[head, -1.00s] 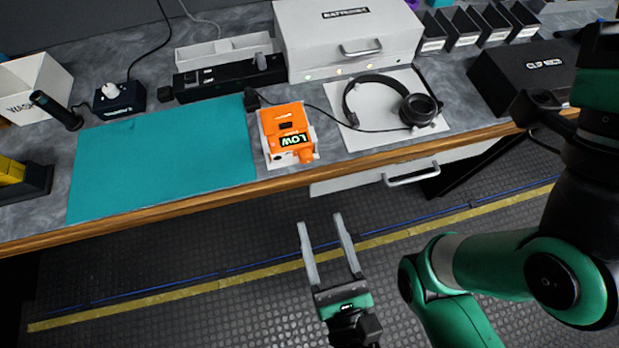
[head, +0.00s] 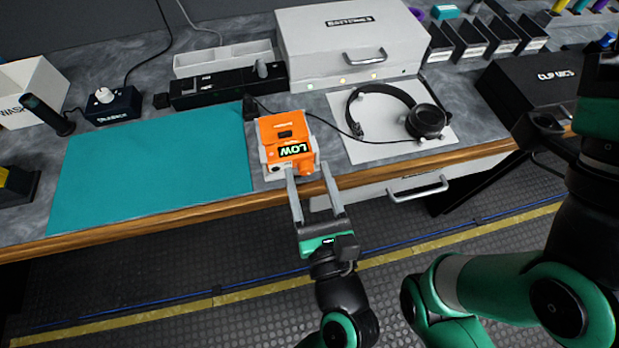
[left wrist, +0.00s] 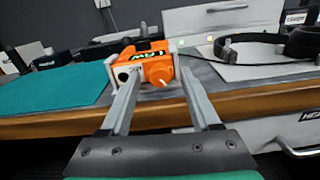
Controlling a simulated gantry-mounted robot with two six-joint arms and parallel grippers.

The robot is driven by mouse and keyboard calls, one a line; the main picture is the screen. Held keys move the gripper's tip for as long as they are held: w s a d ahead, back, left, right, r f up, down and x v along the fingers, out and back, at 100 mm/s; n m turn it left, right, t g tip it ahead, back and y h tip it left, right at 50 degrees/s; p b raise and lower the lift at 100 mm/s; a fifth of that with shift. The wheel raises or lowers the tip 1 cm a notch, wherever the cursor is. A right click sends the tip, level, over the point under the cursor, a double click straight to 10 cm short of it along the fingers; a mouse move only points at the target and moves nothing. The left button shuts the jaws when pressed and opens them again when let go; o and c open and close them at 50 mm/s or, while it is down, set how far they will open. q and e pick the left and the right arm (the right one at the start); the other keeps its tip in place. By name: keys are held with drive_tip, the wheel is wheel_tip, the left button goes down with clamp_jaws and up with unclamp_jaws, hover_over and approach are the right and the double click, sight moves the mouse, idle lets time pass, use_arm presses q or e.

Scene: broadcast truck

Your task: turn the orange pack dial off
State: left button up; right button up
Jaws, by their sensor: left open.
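The orange pack (head: 284,133) sits in a pale holder at the front edge of the bench, with a dark label reading LOW. Its round orange dial (left wrist: 159,75) is on the front face, with a small pale mark on it; the dial also shows in the head view (head: 306,168). My left gripper (head: 308,170) is open, its two fingers pointing at the pack's front. In the left wrist view the dial appears between the fingertips, and I cannot tell whether they touch anything. My right gripper is not in view.
A teal mat (head: 150,165) lies left of the pack. Headphones (head: 425,121) rest on a pale sheet to the right, with a cable running behind the pack. The wooden bench edge (head: 225,205) and a drawer handle (head: 417,188) lie near my left gripper.

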use_arm(q)
drive_tip(key=shift+c, duration=0.3)
clamp_jaws()
drive_tip(key=n, duration=0.4)
drive_tip(key=shift+o, duration=0.3)
unclamp_jaws()
drive_tip(key=shift+s, duration=0.1)
